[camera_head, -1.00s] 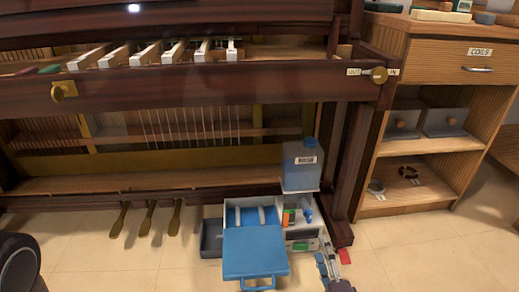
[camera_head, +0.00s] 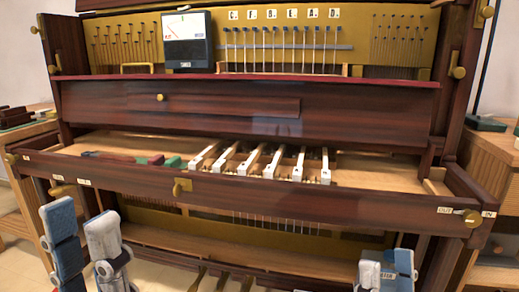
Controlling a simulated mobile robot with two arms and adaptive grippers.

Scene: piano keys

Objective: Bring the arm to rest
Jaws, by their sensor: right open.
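My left gripper (camera_head: 82,217) is at the lower left, in front of the piano. Two upright blue, grey and white fingers stand apart with nothing visible between them, so it looks open. My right gripper (camera_head: 387,262) is at the bottom edge, right of centre, in front of the piano's lower part. It is open and cut off by the frame, and I see nothing held in it. The piano (camera_head: 250,107) fills the middle of the view. Its white keys (camera_head: 256,160) lie in the open key bed, with clear space between them and both grippers.
A dark key rail with a brass knob (camera_head: 181,187) runs across in front of the keys. A green block (camera_head: 172,162) and reddish blocks lie left of the keys. Wooden cabinets flank the piano.

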